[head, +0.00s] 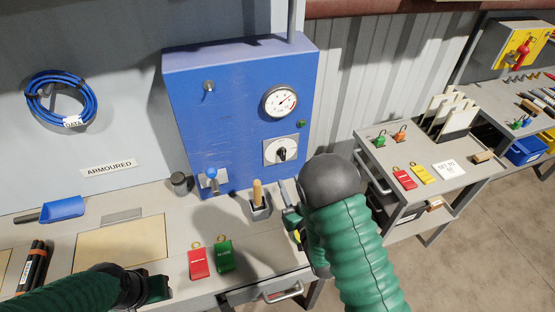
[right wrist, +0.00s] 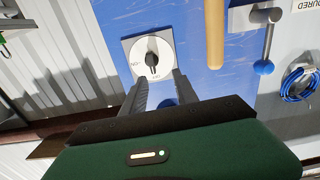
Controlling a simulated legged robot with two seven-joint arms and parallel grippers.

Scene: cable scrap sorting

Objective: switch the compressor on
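The compressor is a blue cabinet (head: 240,120) at the back of the bench. A rotary switch (head: 281,153) with a black knob on a white dial sits low on its front, below a round gauge (head: 281,101). The switch also shows in the right wrist view (right wrist: 152,59), just beyond the fingertips. My right gripper (right wrist: 160,80) is open and empty, its fingers apart and pointing at the dial, not visibly touching the knob. In the head view, my right arm hides part of it (head: 291,208). My left gripper (head: 157,289) is low over the bench front; its finger gap is unclear.
A blue-knobbed lever (head: 211,175) is on the cabinet's lower left. A wooden handle (head: 258,193) stands upright in a grey holder before the cabinet. Red (head: 198,263) and green (head: 224,255) tags lie on the bench. A side cart (head: 430,160) stands right.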

